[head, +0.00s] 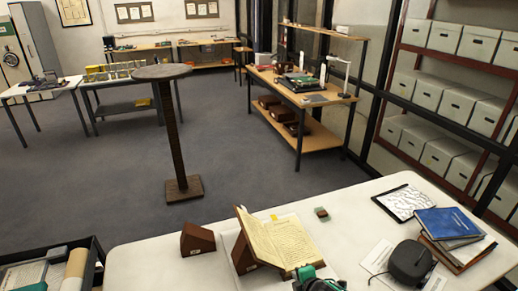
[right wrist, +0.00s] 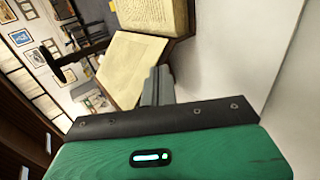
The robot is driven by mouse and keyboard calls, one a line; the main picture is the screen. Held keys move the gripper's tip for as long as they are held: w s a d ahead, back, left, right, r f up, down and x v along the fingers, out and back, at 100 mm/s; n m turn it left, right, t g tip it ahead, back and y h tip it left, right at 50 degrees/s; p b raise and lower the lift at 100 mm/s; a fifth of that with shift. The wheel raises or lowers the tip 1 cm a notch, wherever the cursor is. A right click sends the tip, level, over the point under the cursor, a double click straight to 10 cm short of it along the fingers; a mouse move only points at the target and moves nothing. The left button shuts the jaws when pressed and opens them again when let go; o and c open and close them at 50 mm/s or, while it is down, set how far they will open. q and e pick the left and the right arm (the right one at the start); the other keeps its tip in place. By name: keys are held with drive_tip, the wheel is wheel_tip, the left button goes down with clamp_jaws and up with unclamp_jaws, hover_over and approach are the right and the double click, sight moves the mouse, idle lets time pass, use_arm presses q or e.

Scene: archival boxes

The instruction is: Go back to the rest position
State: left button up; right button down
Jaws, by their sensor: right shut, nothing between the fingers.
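My right gripper (head: 308,273) shows at the bottom edge of the head view, green and black, just in front of the open book. In the right wrist view its grey fingers (right wrist: 158,86) are together with nothing between them. The open book (head: 282,240) with yellowed pages rests tilted on a brown support on the white table (head: 160,270). The book also shows in the right wrist view (right wrist: 132,65), beyond the fingers; whether they touch it I cannot tell. My left gripper is not in view.
On the right are a black rounded device (head: 411,262), blue book (head: 447,222) and tablet-like panel (head: 404,202). A filled crate (head: 97,265) is lower left.

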drive_tip(key=shift+s+d+r, duration=0.15)
drive_tip(key=shift+s, duration=0.05)
